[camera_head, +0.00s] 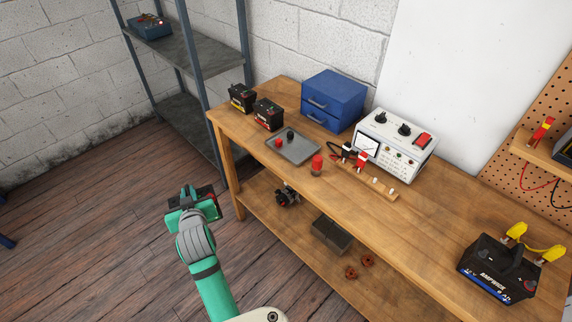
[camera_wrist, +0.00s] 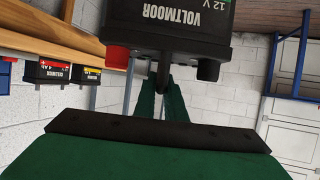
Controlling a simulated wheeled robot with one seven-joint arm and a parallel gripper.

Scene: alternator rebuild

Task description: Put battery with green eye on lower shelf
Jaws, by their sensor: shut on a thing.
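My gripper (camera_head: 190,200) is shut on the handle of a black battery marked VOLTMOOR and 12 V, seen in the wrist view (camera_wrist: 185,45). The battery has a red terminal cap and a black one; no green eye can be made out on it. In the head view, the held battery (camera_head: 207,195) is mostly hidden by my gripper, over the floor left of the workbench. The grey metal shelf unit stands at the back left.
The wooden workbench (camera_head: 400,240) fills the right. It bears two black batteries (camera_head: 241,97) (camera_head: 268,114), a grey tray (camera_head: 293,148), a blue drawer box (camera_head: 335,98), a white tester (camera_head: 395,138) and a large black battery (camera_head: 495,268).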

